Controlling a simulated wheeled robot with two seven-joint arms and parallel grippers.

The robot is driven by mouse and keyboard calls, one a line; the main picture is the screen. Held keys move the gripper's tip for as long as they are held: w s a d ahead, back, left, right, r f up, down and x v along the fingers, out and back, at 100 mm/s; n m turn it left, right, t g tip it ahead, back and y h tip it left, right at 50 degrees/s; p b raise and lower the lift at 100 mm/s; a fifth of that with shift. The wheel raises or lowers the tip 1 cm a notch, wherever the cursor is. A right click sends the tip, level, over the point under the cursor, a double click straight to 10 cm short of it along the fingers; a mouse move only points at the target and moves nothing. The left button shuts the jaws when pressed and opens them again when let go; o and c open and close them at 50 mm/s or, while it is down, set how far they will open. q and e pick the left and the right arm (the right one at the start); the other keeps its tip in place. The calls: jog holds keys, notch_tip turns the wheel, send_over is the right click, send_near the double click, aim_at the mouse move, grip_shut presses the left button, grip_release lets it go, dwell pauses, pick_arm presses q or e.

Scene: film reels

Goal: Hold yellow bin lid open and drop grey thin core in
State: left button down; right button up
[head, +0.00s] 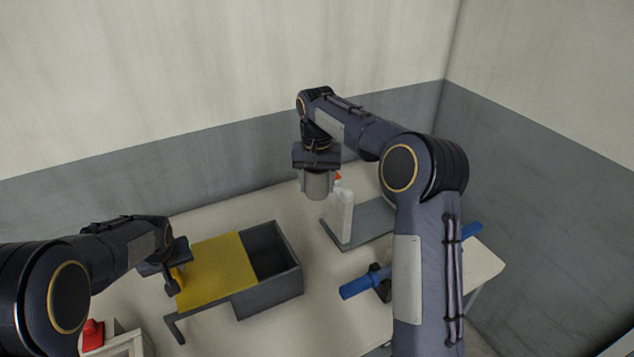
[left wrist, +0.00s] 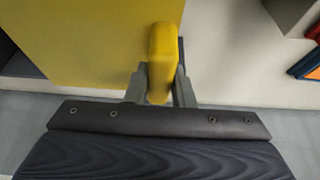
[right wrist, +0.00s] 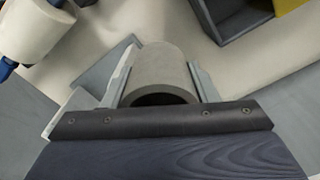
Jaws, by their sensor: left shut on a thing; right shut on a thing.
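The grey bin (head: 270,292) stands on the table with its yellow lid (head: 217,268) over the left part; the right part of the bin is uncovered. My left gripper (head: 177,274) is shut on the yellow handle (left wrist: 162,62) at the lid's left edge. My right gripper (head: 317,172) is shut on the grey core (head: 318,186), a short hollow cylinder. In the right wrist view the core (right wrist: 162,75) sits between both fingers. It is held up in the air, to the right of and behind the bin's opening.
A white upright post on a grey base plate (head: 369,226) stands right of the bin. A blue rod (head: 357,287) on a dark stand lies at the right, partly behind my right arm. A red object (head: 92,333) is at the lower left.

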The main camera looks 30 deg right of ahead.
pick_arm(q)
jog(key=shift+a, duration=1.3)
pick_arm(e)
jog(key=a+f, duration=0.4)
jog(key=a, duration=0.4)
jog(key=a+f, duration=0.4)
jog(key=a, duration=0.4)
jog(key=shift+f, duration=0.95)
notch_tip(320, 180, down, 6)
jog(key=shift+f, duration=0.25)
jog(key=o, duration=1.1)
jog(key=shift+c, duration=0.2)
